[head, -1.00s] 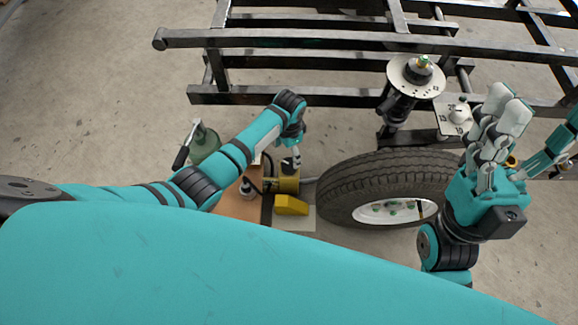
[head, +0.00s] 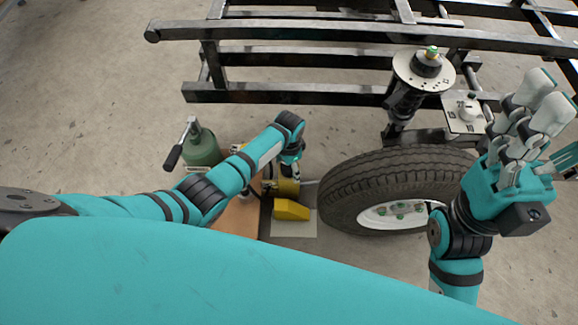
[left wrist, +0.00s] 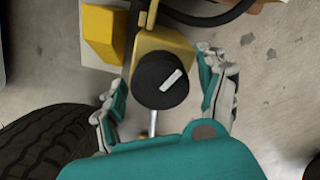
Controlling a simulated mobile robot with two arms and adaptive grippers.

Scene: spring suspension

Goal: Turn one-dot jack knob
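The jack knob (left wrist: 160,80) is round and black with a white pointer mark. It sits on a yellow jack body (left wrist: 160,42), which also shows in the head view (head: 287,187). I see no dots that mark which jack it is. My left gripper (left wrist: 161,76) is open, with one finger on each side of the knob. A gap shows between each finger and the knob. In the head view my left gripper (head: 291,168) is over the jack and mostly hides the knob. My right gripper (head: 541,98) is raised at the right, apparently empty; its finger gap is unclear.
A tire (head: 400,170) stands close right of the yellow jack. A yellow block (head: 291,210) lies in front of the jack. A green bottle-shaped unit with a lever (head: 203,150) stands behind left. A black steel frame (head: 300,95) and a strut with a round plate (head: 425,72) are beyond.

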